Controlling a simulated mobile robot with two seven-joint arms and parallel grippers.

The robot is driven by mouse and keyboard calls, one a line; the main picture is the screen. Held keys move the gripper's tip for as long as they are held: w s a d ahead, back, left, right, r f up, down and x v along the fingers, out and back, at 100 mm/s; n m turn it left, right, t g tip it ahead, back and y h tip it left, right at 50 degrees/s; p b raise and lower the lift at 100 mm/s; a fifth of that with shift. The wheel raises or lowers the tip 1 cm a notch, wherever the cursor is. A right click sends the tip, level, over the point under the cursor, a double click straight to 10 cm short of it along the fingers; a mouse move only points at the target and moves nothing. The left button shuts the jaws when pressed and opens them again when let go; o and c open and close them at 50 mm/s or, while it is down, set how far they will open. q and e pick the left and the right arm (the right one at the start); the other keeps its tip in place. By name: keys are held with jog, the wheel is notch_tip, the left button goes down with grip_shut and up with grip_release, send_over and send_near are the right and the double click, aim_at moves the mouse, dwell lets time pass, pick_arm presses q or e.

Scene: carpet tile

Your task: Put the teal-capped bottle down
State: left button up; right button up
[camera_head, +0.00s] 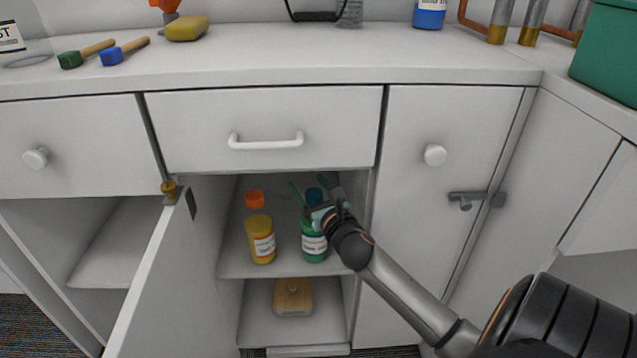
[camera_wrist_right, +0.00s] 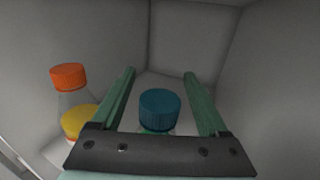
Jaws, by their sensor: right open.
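The teal-capped bottle stands upright on the cabinet's inner shelf, its green body and white label (camera_head: 314,246) showing in the head view. Its ribbed teal cap (camera_wrist_right: 159,107) shows in the right wrist view. My right gripper (camera_head: 311,188) reaches into the open compartment at the bottle's top. Its two green fingers (camera_wrist_right: 160,78) are open, one on each side of the cap, with visible gaps to it. The gripper hides part of the bottle's upper body. My left gripper is not in view.
An orange-capped bottle with yellow contents (camera_head: 261,240) stands left of the teal-capped one. A wooden block-like object (camera_head: 293,297) lies on the lower shelf. The open cabinet door (camera_head: 160,285) bounds the left. A closed drawer (camera_head: 265,130) is above.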

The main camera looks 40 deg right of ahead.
jog(key=p+v, duration=0.2)
jog(key=v, duration=1)
jog(key=a+r+m+t+y, duration=0.2)
jog(key=a+r+m+y, duration=0.3)
jog(key=a, duration=0.4)
jog(key=a+r+m+t+y, duration=0.2)
jog(key=a+r+m+y, duration=0.25)
jog(key=a, duration=0.45)
jog(key=s+a+r+m+y, duration=0.9)
jog(key=s+r+m+y, duration=0.1)
jog(key=r+m+y, duration=0.1)
jog(key=shift+a+r+t, duration=0.2)
jog(key=shift+r+t, duration=0.1)
jog(key=shift+r, duration=0.15)
jog(key=shift+s, duration=0.1)
